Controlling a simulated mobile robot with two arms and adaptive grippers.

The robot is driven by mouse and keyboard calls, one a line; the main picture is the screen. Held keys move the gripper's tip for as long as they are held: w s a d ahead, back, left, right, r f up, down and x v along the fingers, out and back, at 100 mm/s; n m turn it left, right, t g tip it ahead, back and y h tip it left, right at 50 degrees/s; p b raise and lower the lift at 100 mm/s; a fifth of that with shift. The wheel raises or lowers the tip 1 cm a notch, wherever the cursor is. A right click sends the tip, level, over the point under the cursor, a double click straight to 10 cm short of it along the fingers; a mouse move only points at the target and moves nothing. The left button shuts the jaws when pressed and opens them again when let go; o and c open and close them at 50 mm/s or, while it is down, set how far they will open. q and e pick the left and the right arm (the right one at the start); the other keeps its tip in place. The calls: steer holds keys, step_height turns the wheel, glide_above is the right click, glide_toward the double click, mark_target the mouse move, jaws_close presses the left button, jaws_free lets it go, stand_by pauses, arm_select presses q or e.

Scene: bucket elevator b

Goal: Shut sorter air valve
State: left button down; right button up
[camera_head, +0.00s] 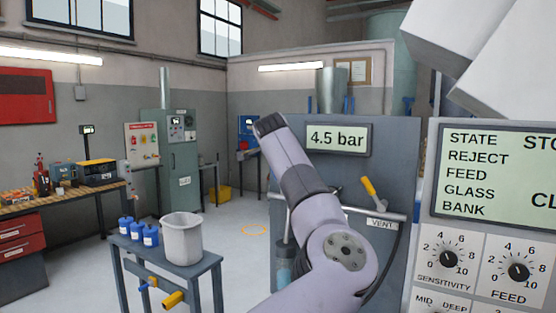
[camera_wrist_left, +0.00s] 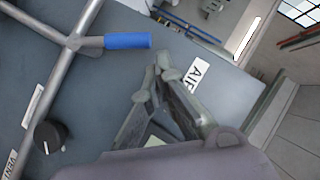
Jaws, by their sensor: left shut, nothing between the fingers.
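The air valve's blue handle (camera_wrist_left: 127,41) shows in the left wrist view, its grey stem meeting the crossing grey pipes (camera_wrist_left: 74,41). An AIR label (camera_wrist_left: 194,74) is on the grey panel to its right. My left gripper (camera_wrist_left: 166,68) is shut and empty, its fingertips just right of and below the blue handle's end, apart from it in the picture. In the head view my left arm reaches up across the grey panel (camera_head: 390,150); its gripper and the blue handle are hidden there. My right gripper is not in view.
A yellow handle (camera_head: 368,187) stands tilted above the VENT label (camera_head: 381,223). A 4.5 bar display (camera_head: 338,140) is on the panel. The control box (camera_head: 433,250) with knobs stands at right. A small table (camera_head: 205,262) with a grey bucket (camera_head: 181,238) stands at left.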

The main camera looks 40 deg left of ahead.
arm_select(q)
steer(key=w+d+b+v, duration=0.1)
steer(key=b+v, duration=0.4)
steer(key=v, duration=0.7)
steer(key=shift+w+r, duration=0.15)
steer(key=shift+r, duration=0.15)
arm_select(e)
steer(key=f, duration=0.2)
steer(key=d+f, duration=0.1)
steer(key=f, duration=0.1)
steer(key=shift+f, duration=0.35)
arm_select(q)
steer(key=shift+a, duration=0.2)
